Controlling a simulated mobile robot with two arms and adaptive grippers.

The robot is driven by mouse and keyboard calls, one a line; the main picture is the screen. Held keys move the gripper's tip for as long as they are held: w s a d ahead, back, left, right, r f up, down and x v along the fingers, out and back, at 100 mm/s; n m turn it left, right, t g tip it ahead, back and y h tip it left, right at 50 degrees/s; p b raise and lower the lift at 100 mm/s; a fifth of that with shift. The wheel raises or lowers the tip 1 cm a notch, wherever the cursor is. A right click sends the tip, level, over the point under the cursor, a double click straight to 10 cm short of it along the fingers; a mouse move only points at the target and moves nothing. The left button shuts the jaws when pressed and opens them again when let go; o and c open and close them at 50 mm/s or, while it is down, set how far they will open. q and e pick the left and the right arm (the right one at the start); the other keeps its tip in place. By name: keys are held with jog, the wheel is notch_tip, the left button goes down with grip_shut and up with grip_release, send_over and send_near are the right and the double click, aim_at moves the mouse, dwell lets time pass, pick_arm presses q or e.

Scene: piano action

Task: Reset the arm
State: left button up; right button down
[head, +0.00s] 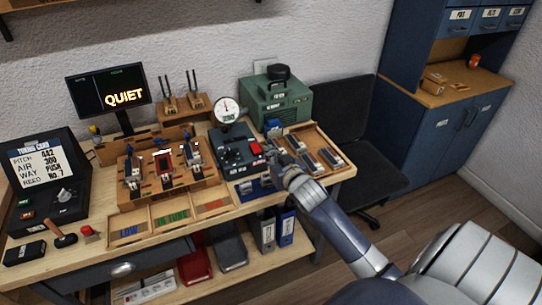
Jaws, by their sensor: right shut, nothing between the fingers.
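My right arm (345,230) reaches in from the lower right over the right part of the workbench. Its gripper (277,158) is shut and empty, in front of the wooden tray and just right of a dark device with a red button (255,149). Whether the fingertips touch anything is too small to tell. My left gripper is not in view.
The workbench (75,250) holds a wooden rack (150,185), a screen reading QUIET (108,92), a round dial gauge (228,109), a green box (277,97) and a wooden tray (322,133) with several dark blocks. A black chair (335,110) stands to the right.

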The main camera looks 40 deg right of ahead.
jog(key=s+a+f+n+g+y, duration=0.15)
jog(key=s+a+f+g, duration=0.25)
jog(key=s+a+f, duration=0.6)
jog(key=s+a+n+g+y, duration=0.1)
jog(key=s+a+n+g, duration=0.3)
jog(key=s, duration=0.7)
jog(key=s+a+m+g+y, duration=0.1)
jog(key=s+a+g, duration=0.2)
jog(key=s+a, duration=0.55)
jog(key=s+d+f+g+b, duration=0.1)
jog(key=s+f, duration=0.1)
jog(key=f, duration=1.2)
jog(key=s+d+f, duration=0.2)
jog(key=f, duration=1.2)
jog(key=s+d+f+g+b, duration=0.1)
jog(key=s+d+f, duration=0.1)
jog(key=s+f, duration=1.4)
jog(key=shift+s+d+f, duration=0.35)
jog(key=shift+s+f, duration=0.05)
jog(key=shift+f, duration=0.5)
